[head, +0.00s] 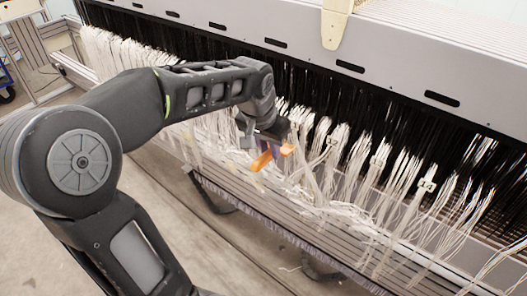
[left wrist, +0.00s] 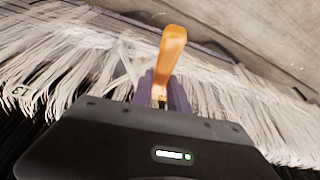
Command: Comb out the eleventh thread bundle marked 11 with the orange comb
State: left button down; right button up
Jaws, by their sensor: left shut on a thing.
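The orange comb (head: 264,159) is in my left gripper (head: 272,148), over the pale thread bundles near the middle of the head view. In the left wrist view the comb (left wrist: 172,52) sticks out from between the purple fingers of my left gripper (left wrist: 160,92), which are shut on it. Pale thread bundles (head: 318,165) hang around and beside the comb. Small number tags sit on bundles to the right, one at the far right (head: 427,186). I cannot make out a tag marked 11; my arm hides some bundles. My right gripper is not in view.
A long grey machine beam (head: 400,85) with dark slots runs above black threads (head: 375,110). A cream-coloured piece (head: 336,24) hangs over its top edge. Slatted grey rails (head: 330,235) run below the bundles. The floor (head: 200,230) in front is mostly clear.

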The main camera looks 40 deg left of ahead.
pick_arm(q)
jog(key=shift+w+p, duration=0.45)
jog(key=shift+w, duration=1.7)
jog(key=shift+w, duration=0.5)
dwell(0.4)
jog(key=shift+f+b, duration=1.35)
jog(key=shift+f, duration=0.45)
jog(key=shift+f, duration=0.1)
jog(key=shift+f+b, duration=0.25)
jog(key=shift+b, duration=0.05)
jog(key=shift+s+b+x, duration=0.2)
jog(key=shift+b+x, duration=0.8)
jog(key=shift+x, duration=0.35)
jog(key=shift+f, duration=0.1)
jog(key=shift+f+b, duration=1.4)
jog(key=shift+f, duration=0.3)
